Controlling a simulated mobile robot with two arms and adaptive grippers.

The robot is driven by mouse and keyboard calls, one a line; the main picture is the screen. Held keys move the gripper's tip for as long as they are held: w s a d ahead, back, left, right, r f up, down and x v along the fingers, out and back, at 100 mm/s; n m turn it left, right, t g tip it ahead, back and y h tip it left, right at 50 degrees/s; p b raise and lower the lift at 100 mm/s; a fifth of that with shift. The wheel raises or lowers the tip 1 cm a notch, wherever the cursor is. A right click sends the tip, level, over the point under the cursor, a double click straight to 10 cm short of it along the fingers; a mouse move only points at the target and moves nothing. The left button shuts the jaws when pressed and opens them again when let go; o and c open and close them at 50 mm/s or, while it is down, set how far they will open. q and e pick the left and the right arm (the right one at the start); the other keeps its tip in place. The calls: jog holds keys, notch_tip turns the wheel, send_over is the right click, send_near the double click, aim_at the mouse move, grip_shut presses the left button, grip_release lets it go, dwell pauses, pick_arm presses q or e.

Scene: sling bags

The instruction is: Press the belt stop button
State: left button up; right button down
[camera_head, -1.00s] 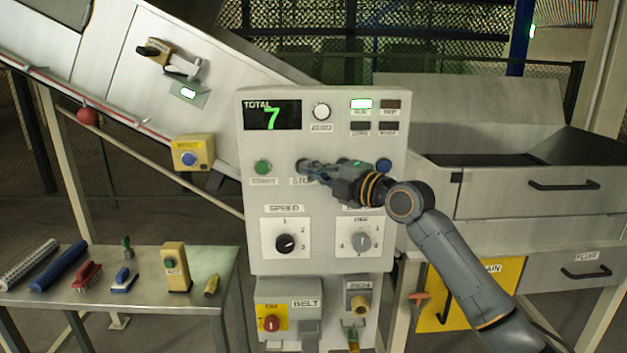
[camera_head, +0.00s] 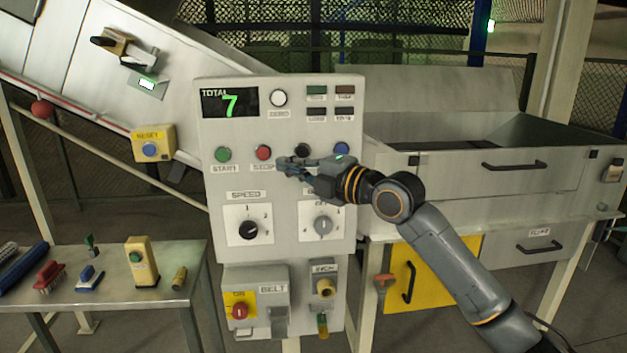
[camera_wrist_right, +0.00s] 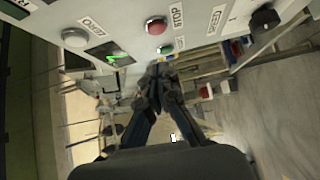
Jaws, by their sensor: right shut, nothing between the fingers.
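The red stop button (camera_head: 264,152) sits on the grey control panel (camera_head: 345,215), above a partly covered STOP label. It also shows in the right wrist view (camera_wrist_right: 156,25), beside its STOP label. My right gripper (camera_head: 283,163) is shut and empty, its fingertips just right of and slightly below the button in the head view. In the wrist view, the fingertips (camera_wrist_right: 160,70) stand apart from the red button in the picture. My left gripper is not in view.
A green start button (camera_head: 223,154) is left of the stop button; a black button (camera_head: 302,150) and a blue button (camera_head: 341,149) are right. The RUN lamp (camera_head: 317,90) is dark; the display (camera_head: 229,102) reads 7. A table (camera_head: 110,310) with brushes stands left.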

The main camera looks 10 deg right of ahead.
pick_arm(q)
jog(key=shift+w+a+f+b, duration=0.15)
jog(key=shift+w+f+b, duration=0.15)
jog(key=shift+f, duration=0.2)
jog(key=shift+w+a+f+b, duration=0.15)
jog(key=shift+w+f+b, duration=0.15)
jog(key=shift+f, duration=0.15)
pick_arm(e)
jog(key=v, duration=0.5)
jog(key=shift+f, duration=0.1)
jog(key=shift+d, duration=0.1)
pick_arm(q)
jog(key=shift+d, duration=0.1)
